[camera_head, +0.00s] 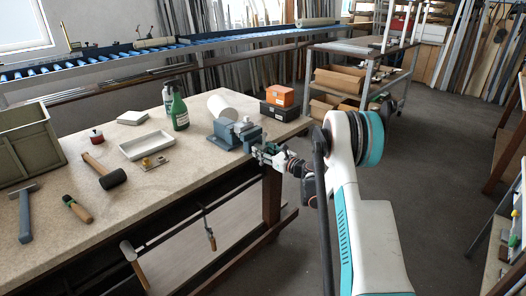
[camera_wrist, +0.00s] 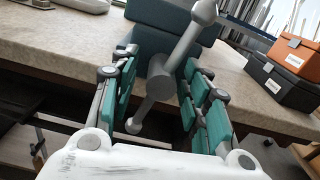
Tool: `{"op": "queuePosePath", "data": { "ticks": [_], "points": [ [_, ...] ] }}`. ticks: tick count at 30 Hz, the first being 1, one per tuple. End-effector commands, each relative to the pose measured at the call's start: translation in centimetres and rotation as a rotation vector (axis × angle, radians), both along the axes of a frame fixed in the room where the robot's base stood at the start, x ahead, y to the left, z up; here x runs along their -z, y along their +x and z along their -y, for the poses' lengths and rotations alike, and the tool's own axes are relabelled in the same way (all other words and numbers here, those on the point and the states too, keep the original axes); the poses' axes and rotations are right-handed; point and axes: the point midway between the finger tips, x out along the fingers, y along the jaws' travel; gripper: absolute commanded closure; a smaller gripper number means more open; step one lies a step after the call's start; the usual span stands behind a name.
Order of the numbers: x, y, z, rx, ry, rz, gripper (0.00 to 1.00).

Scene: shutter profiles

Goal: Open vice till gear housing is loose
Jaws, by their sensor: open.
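The blue-grey vice (camera_head: 222,139) stands at the front right edge of the workbench. A pale round part (camera_head: 232,103), perhaps the gear housing, shows at the vice; whether the jaws grip it is hidden. In the wrist view, the vice's grey handle bar (camera_wrist: 185,39) runs slanted through the round screw head (camera_wrist: 162,78), with a ball at each end. My gripper (camera_head: 259,152) is at the vice's front. It also shows in the wrist view (camera_wrist: 160,65), open, with its green-padded fingers on either side of the screw head and bar; contact cannot be told.
An orange box (camera_head: 280,95) and a black box (camera_head: 279,112) stand right of the vice. Green spray bottle (camera_head: 179,109), white tray (camera_head: 146,145) and mallet (camera_head: 112,179) lie or stand to its left. The workbench edge (camera_wrist: 60,52) runs beneath the vice.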

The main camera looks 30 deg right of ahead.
Motion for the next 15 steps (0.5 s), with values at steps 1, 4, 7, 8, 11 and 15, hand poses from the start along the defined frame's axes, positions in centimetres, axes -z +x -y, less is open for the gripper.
{"op": "queuePosePath", "data": {
  "ticks": [1, 4, 7, 8, 11, 15],
  "points": [
    [0.0, 0.0, 0.0, 0.000, 0.000, 0.000, 0.57],
    [0.0, -0.3, 0.2, 0.001, 0.001, 0.000, 0.57],
    [-0.1, -1.3, 0.6, 0.002, 0.001, 0.000, 0.57],
    [-0.1, -1.7, 0.7, 0.002, 0.001, 0.000, 0.57],
    [-0.1, -3.5, 1.4, 0.003, 0.001, 0.000, 0.57],
    [0.0, -6.3, 2.4, 0.003, 0.000, 0.000, 0.57]
  ]
}}
